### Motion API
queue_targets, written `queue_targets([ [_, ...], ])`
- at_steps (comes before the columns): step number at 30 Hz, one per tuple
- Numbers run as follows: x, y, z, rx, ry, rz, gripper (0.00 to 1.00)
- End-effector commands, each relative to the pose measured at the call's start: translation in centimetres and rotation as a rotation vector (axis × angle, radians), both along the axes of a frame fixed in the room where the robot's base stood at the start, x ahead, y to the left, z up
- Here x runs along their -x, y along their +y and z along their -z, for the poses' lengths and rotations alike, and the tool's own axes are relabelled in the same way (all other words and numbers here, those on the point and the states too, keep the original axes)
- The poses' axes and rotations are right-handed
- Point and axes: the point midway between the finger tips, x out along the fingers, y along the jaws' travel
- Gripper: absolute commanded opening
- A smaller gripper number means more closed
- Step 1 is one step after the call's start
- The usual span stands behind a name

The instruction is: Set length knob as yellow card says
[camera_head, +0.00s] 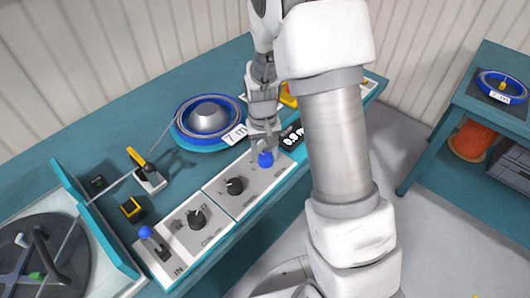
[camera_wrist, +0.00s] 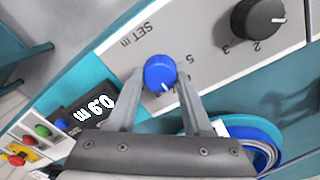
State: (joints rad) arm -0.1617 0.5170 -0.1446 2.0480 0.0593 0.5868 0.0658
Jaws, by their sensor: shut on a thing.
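The blue length knob (camera_head: 265,159) sits on a pale panel (camera_head: 251,194). In the wrist view the knob (camera_wrist: 160,72) has a white pointer mark near its lower edge; "SET m" and a 5 are printed around it. My gripper (camera_head: 264,148) reaches down over it. In the wrist view my gripper (camera_wrist: 160,76) has one finger on each side of the knob, shut on it. A dark display (camera_wrist: 88,110) beside it reads about 0.9 m, the last digit uncertain. I cannot make out a yellow card with readable text.
A blue reel (camera_head: 184,137) with a white "7 m" card (camera_head: 235,135) lies behind the panel. Black knobs (camera_head: 236,185) and a blue-tipped lever (camera_head: 145,233) are to the left. Another reel (camera_head: 487,81) with a "7 m" card lies on the right table.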

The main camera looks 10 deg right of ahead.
Motion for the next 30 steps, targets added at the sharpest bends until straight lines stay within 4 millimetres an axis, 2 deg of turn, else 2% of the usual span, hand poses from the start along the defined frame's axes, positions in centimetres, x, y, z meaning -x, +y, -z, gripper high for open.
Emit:
queue_targets([
  [1, -0.1, 0.0, -0.1, 0.0, -0.004, 0.0, 0.0],
  [2, -0.1, 0.0, -0.1, 0.0, -0.004, 0.0, 0.54],
  [6, -0.1, 0.0, -0.1, 0.0, -0.003, -0.001, 0.79],
  [15, 0.0, 0.0, -0.1, 0.0, -0.001, -0.001, 0.8],
  [19, -0.1, 0.0, -1.1, -0.001, -0.003, -0.001, 0.8],
  [23, -0.1, 0.2, -3.4, -0.001, -0.005, -0.001, 0.8],
  [30, -0.2, 0.4, -9.4, 0.0, -0.007, -0.001, 0.8],
])
